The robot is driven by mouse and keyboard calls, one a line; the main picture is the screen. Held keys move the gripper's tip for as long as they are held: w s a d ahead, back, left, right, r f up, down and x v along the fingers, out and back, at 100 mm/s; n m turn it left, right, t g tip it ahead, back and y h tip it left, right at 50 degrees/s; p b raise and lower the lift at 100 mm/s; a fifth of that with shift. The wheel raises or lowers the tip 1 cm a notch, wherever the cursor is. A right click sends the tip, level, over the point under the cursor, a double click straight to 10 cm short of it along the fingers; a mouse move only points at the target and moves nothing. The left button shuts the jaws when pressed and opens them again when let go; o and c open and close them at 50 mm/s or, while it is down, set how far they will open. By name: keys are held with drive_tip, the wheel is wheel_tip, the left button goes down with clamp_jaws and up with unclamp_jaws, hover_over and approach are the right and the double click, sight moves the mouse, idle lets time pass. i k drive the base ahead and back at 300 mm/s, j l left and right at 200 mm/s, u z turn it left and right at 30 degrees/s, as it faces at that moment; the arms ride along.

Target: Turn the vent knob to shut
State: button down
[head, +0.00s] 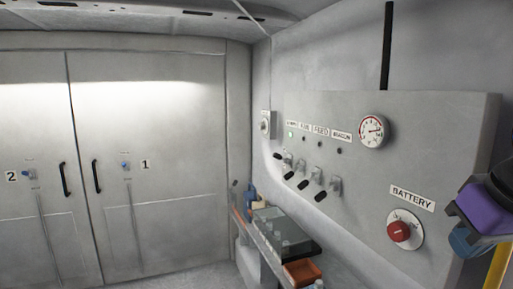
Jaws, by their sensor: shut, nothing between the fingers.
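A small round knob on a pale plate (266,124) is on the wall just left of the grey control panel (455,125). Its label and pointer are too small to read, so I cannot tell for sure that it is the vent knob or how it is set. The only other large knob is a red one (399,231) on a round white plate under the BATTERY label (412,198).
Several black-handled levers (303,184) stick out below small labels. A pressure gauge (373,131) is above them. A shelf (262,240) below carries a grey box (284,231) and an orange bin (301,272). A purple and black part (485,207) fills the right edge. Double doors (150,120) stand shut at left.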

sight(262, 125)
drive_tip(key=u, duration=0.3)
drive_tip(key=i+u, duration=0.25)
drive_tip(key=u, duration=0.2)
drive_tip(key=i+u, duration=0.2)
drive_tip(key=u, duration=0.3)
drive_tip(key=i+j, duration=0.1)
drive_tip(key=i, duration=0.75)
drive_tip(key=i+j, duration=0.1)
drive_tip(key=i, duration=2.55)
drive_tip(key=i+z, duration=0.35)
drive_tip(key=i+j+z, duration=0.1)
drive_tip(key=z, duration=0.25)
drive_tip(key=i+j+z, duration=0.35)
drive_tip(key=l+z, duration=0.1)
drive_tip(key=z, duration=0.85)
